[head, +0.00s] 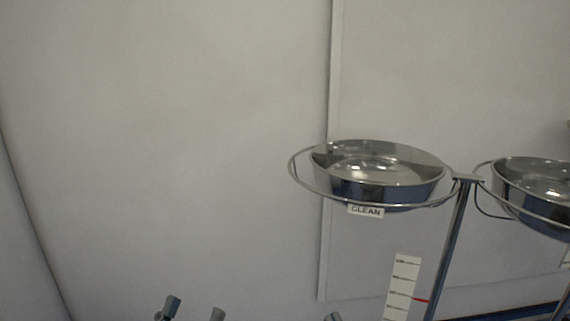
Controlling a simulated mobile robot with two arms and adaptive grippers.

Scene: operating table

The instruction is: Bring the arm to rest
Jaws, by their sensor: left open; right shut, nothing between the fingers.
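My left gripper (194,311) shows only as two grey fingertips at the bottom edge of the head view. The tips stand apart with nothing between them, so it is open. My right gripper (332,317) shows only as a small tip at the bottom edge, further right, and it is shut and empty. The rest of both arms is out of view below. Both grippers are to the left of the metal stand and appear clear of it.
A metal stand (452,245) holds a shiny steel bowl (378,190) in a ring with a "CLEAN" label (366,211). A second steel bowl (540,190) is cut off at the right edge. A white marked strip (403,285) is below. A plain wall (160,130) fills the left.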

